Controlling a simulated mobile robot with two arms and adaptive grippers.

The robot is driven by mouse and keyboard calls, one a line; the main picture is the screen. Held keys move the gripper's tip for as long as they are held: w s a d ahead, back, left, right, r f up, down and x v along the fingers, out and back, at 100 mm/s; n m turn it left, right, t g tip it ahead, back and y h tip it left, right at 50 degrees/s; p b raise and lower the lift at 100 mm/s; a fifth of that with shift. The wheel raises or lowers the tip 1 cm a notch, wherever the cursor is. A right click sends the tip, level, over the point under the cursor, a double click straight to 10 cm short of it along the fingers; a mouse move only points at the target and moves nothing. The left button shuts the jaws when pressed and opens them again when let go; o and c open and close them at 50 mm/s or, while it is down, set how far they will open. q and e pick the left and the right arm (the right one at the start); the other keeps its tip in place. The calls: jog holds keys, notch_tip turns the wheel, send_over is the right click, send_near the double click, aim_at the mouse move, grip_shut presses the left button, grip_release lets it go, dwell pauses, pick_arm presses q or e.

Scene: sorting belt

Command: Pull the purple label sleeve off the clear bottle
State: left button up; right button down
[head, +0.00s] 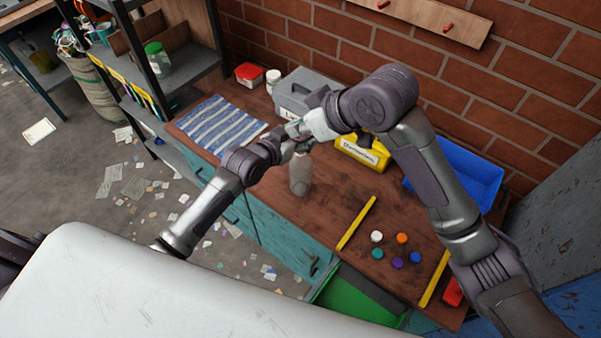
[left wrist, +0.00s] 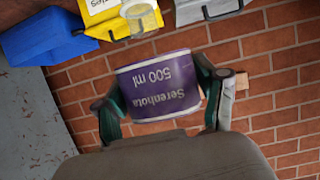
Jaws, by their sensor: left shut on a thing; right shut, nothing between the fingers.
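The clear bottle (head: 300,175) stands upright on the brown bench in the head view, looking grey with no purple on its visible body; its top is close under my grippers. The purple label sleeve (left wrist: 160,88) shows in the left wrist view, its lettering upside down, between the two fingers of my left gripper (left wrist: 160,100). My left gripper (head: 290,143) is shut on the sleeve, just above the bottle. My right gripper (head: 297,129) is shut and empty, right beside the left one. The arms hide the sleeve in the head view.
A grey caddy (head: 297,92), a yellow bin (head: 362,152) and a blue bin (head: 460,170) stand along the brick wall. A striped cloth (head: 220,125) lies left. Several coloured caps (head: 402,239) lie between yellow strips (head: 356,223). A green bin (head: 350,298) is at the front.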

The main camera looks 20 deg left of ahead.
pick_arm(q)
jog(key=shift+r+p, duration=0.3)
jog(key=shift+r, duration=0.2)
jog(key=shift+s, duration=0.1)
jog(key=shift+s+d+r+p, duration=0.1)
jog(key=shift+s+r+p, duration=0.05)
jog(key=shift+s+p, duration=0.5)
jog(key=s+d+r, duration=0.1)
jog(key=s+d, duration=0.1)
jog(key=s, duration=1.3)
jog(key=shift+s+d+r, duration=0.15)
jog(key=shift+d+r, duration=0.05)
jog(key=shift+d, duration=0.15)
